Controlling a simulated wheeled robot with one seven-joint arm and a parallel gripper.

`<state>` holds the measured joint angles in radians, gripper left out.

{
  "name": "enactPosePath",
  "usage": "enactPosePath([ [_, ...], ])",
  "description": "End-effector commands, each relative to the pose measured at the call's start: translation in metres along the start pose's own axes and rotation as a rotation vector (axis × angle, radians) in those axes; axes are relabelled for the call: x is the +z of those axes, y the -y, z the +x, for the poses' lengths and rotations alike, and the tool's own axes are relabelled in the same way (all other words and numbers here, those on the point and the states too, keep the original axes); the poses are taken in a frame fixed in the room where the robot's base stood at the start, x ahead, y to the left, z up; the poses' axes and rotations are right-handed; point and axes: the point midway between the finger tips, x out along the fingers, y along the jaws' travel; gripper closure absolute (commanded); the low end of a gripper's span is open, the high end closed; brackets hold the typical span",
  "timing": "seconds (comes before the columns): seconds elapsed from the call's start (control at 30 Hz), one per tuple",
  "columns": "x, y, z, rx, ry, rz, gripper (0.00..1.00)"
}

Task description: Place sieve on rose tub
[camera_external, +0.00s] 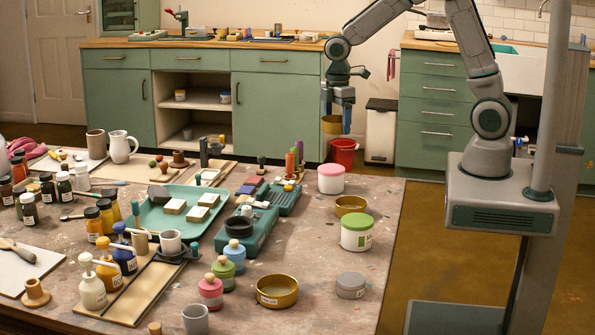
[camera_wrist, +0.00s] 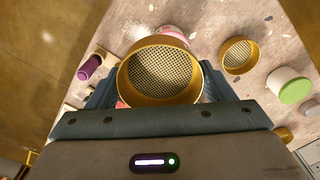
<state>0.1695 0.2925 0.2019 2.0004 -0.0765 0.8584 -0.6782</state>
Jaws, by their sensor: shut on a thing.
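My gripper (camera_external: 337,116) hangs above the far edge of the table and is shut on a brass-coloured sieve (camera_external: 331,125). In the wrist view the sieve (camera_wrist: 162,74) sits between my two fingers, its round mesh facing the camera. The rose tub (camera_external: 331,180), white with a pink lid, stands on the table near its far right edge. The sieve is apart from the tub and higher in the external view. In the wrist view only part of the tub's pink lid (camera_wrist: 173,31) shows past the sieve's rim; the sieve hides the rest.
Another sieve (camera_external: 350,206) and a green-lidded tub (camera_external: 356,233) stand near the rose tub. A third brass sieve (camera_external: 277,291) and a grey tin (camera_external: 351,286) are nearer the front.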

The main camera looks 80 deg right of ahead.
Motion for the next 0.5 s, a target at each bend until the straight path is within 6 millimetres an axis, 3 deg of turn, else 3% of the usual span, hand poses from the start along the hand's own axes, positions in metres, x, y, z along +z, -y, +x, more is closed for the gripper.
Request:
enactPosePath([
  [0.1,0.04,-0.014,-0.007,0.002,-0.001,0.048,0.49],
  [0.23,0.069,-0.02,-0.01,0.0,-0.001,0.078,0.49],
  [0.37,0.083,-0.022,-0.011,-0.001,-0.002,0.093,0.49],
  [0.5,0.074,-0.018,-0.002,-0.003,0.0,0.092,0.49],
])
